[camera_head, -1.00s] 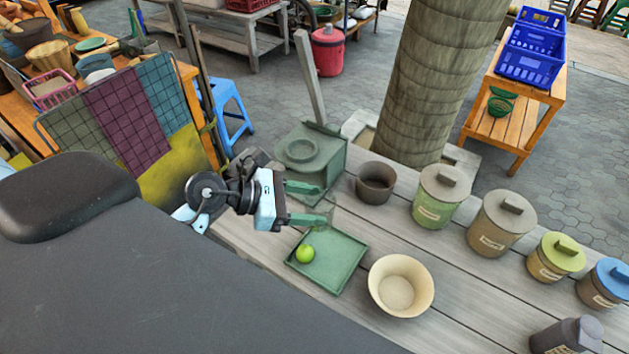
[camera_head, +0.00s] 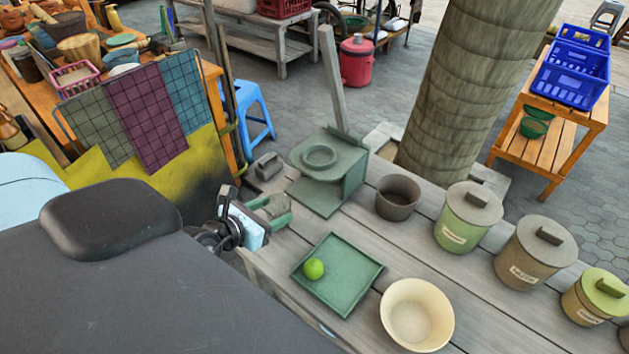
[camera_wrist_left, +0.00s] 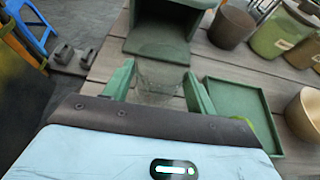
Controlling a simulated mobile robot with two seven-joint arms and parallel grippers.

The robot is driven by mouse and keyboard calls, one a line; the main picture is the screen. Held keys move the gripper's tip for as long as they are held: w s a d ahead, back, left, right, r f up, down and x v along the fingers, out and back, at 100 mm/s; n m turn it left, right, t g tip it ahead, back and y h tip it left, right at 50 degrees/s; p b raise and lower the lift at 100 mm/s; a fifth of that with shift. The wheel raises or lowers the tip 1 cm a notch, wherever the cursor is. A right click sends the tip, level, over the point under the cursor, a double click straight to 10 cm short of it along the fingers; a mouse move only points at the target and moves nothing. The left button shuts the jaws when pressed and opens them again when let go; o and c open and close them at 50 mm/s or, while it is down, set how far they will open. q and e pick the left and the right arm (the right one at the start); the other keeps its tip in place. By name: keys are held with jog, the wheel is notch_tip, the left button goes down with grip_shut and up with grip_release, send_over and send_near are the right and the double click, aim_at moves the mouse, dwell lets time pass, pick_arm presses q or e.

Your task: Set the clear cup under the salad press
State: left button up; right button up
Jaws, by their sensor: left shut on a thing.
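The clear cup (camera_wrist_left: 158,80) is see-through and sits between the green fingers of my left gripper (camera_head: 280,208), which is shut on it. The salad press (camera_head: 336,160) is a green open-fronted box with a ring on top and a tall lever behind. Its base plate (camera_head: 318,197) extends toward me. The gripper and cup are beside the near left part of that base, outside the press. In the left wrist view, the press opening (camera_wrist_left: 160,44) is straight ahead beyond the cup. The cup's lower part is hard to make out. My right gripper is not in view.
A green tray (camera_head: 352,292) with a lime (camera_head: 314,268) lies right of the gripper. A cream bowl (camera_head: 417,315), a brown pot (camera_head: 397,197) and lidded canisters (camera_head: 467,218) stand farther right. A small grey block (camera_head: 268,167) lies left of the press.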

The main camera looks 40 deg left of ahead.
pick_arm(q)
jog(key=w, duration=0.7)
jog(key=w+d, duration=0.1)
jog(key=w, duration=0.2)
jog(key=shift+w+p, duration=0.15)
jog(key=shift+p, duration=0.2)
jog(key=shift+w, duration=0.65)
jog(key=w, duration=0.3)
jog(key=shift+w+d, duration=0.15)
jog(key=shift+w, duration=0.05)
jog(key=shift+s+f, duration=0.1)
jog(key=shift+f, duration=0.2)
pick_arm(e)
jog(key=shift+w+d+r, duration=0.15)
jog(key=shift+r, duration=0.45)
pick_arm(q)
jog(key=shift+f, duration=0.25)
jog(key=o, duration=0.8)
jog(key=shift+o, duration=1.3)
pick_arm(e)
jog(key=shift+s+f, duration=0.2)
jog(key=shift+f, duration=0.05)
